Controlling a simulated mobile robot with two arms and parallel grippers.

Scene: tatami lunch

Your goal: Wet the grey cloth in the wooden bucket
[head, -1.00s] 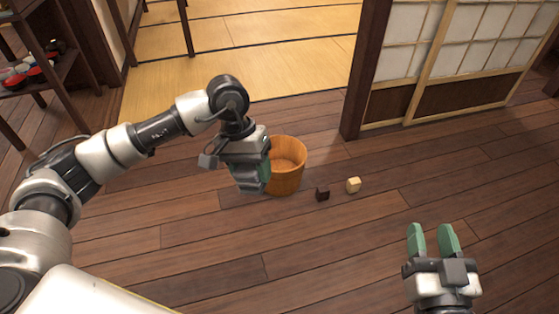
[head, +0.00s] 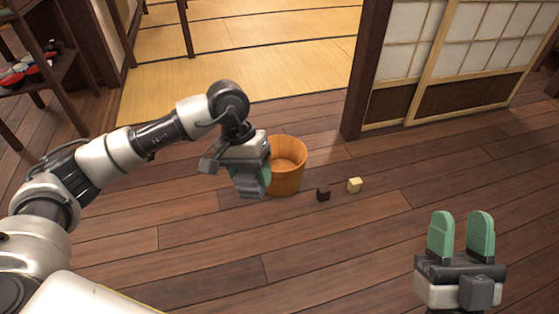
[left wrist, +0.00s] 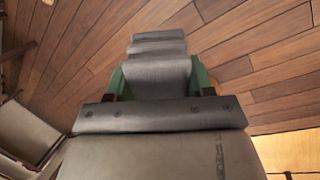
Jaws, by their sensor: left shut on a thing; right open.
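The wooden bucket (head: 290,180) stands upright on the plank floor near the middle of the head view. My left gripper (head: 251,182) is in front of and to the left of the bucket, overlapping its left side in the picture; I cannot tell whether they touch. It is shut on the grey cloth (head: 250,186), which in the left wrist view (left wrist: 157,72) lies folded between the green fingers and extends beyond them. My right gripper (head: 460,236) is open and empty above the floor at the lower right.
A dark brown cube (head: 323,194) and a pale cube (head: 354,185) lie on the floor right of the bucket. A wooden post (head: 366,75) and sliding screen (head: 450,60) stand behind. A shelf with bowls (head: 30,75) is at the upper left. The front floor is clear.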

